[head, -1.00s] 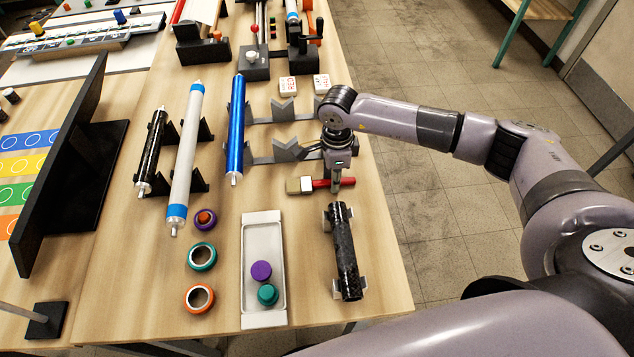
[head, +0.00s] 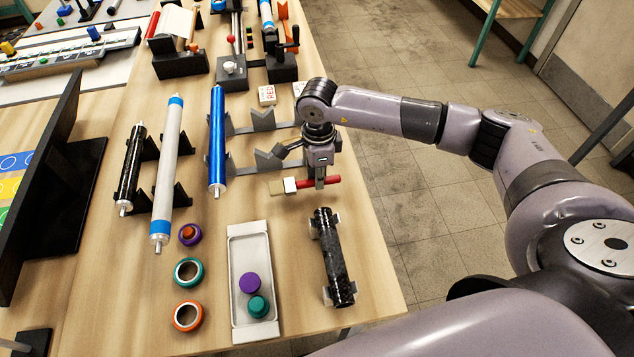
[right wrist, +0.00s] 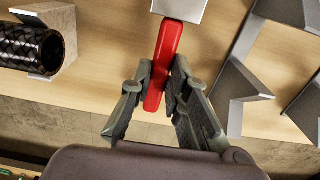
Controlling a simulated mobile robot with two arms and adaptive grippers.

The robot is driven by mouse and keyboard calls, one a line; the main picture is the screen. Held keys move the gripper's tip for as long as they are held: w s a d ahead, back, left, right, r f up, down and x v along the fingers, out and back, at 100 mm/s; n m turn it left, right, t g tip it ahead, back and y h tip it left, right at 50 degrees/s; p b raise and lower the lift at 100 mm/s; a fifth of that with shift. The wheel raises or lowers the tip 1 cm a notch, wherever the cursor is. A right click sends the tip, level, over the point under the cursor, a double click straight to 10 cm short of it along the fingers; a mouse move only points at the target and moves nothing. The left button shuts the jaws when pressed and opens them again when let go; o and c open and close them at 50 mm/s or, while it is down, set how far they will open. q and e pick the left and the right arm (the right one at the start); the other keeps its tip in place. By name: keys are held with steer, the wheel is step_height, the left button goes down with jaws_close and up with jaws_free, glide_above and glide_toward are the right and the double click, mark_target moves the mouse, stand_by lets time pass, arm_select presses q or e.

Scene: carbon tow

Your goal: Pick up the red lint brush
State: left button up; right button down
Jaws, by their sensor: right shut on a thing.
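The red lint brush (head: 328,181) has a red handle, a pale metal collar and tan bristles that point left in the head view. My right gripper (head: 319,184) points down with its fingers around the handle. In the right wrist view, the red handle (right wrist: 166,62) lies between the two fingers of my right gripper (right wrist: 158,85), which is shut on it. The brush's collar (right wrist: 180,9) shows at the top edge there, and the bristles are out of that frame. I cannot tell clearly whether the brush is clear of the table. My left gripper is not in view.
A black carbon tube (head: 332,257) lies on small supports just in front of the brush. Grey V-shaped holders (head: 268,136) stand to the left and behind. A white tray (head: 237,270) holds a purple and a teal piece. The table's right edge is close to the gripper.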

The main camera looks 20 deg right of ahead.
step_height(320, 180, up, 17)
steer(key=b, duration=0.3)
steer(key=shift+r, duration=0.1)
